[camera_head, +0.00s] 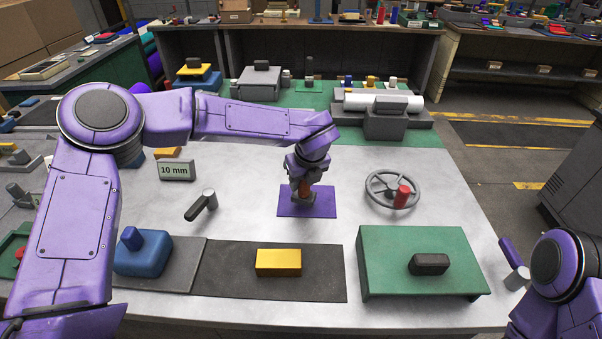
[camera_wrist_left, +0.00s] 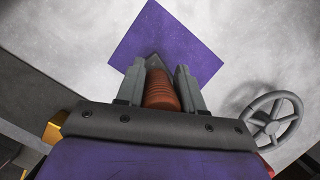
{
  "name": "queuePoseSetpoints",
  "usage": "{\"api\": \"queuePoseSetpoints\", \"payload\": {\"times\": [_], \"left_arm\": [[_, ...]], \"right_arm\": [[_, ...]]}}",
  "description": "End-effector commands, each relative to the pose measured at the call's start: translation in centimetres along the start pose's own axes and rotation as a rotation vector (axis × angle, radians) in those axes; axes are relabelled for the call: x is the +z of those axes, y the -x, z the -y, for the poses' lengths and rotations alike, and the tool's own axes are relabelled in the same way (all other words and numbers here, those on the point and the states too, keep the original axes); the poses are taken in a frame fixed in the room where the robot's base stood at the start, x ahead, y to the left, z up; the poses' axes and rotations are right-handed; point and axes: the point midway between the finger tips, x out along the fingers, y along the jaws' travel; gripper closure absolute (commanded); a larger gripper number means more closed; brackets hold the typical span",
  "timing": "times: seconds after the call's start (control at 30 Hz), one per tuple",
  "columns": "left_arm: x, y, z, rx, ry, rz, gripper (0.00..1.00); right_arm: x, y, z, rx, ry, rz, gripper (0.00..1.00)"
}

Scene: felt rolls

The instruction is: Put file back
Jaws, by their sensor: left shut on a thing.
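My left gripper (camera_head: 304,196) is shut on the file's ribbed orange-brown handle (camera_wrist_left: 160,92), which shows between the two grey fingers (camera_wrist_left: 159,84) in the left wrist view. A grey pointed part shows just beyond the handle in that view. A flat purple square (camera_head: 322,207) lies on the pale tabletop under the gripper and also fills the upper middle of the left wrist view (camera_wrist_left: 190,45). I cannot tell whether the file touches it. Most of the file is hidden by the gripper. My right gripper is out of view.
A grey handwheel with a red knob (camera_head: 403,196) stands right of the purple square. A grey lever (camera_head: 202,205) and a "10 mm" sign (camera_head: 176,170) are to its left. In front are a yellow block (camera_head: 278,262) on a dark mat and a green board (camera_head: 385,265).

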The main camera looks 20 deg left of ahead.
Motion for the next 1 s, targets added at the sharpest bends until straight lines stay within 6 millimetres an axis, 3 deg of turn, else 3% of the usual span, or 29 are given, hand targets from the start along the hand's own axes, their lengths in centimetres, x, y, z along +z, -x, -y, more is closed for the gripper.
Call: {"api": "queuePoseSetpoints", "payload": {"times": [0.77,0.8,0.87,0.9,1.0], "left_arm": [[0.2,-1.3,0.5,0.005,0.003,-0.005,0.98],[0.2,-1.3,0.5,0.005,0.003,-0.005,0.6],[0.3,-1.3,0.5,0.005,0.003,-0.005,0.4],[0.3,-1.2,0.5,0.005,0.003,-0.005,0.33],[0.2,-1.2,0.5,0.005,0.003,-0.005,0.33]], "right_arm": [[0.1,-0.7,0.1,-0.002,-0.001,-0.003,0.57],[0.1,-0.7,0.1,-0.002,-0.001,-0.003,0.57],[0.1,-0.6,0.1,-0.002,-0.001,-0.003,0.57],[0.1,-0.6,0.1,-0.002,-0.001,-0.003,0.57],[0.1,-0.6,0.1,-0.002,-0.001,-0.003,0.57]]}}
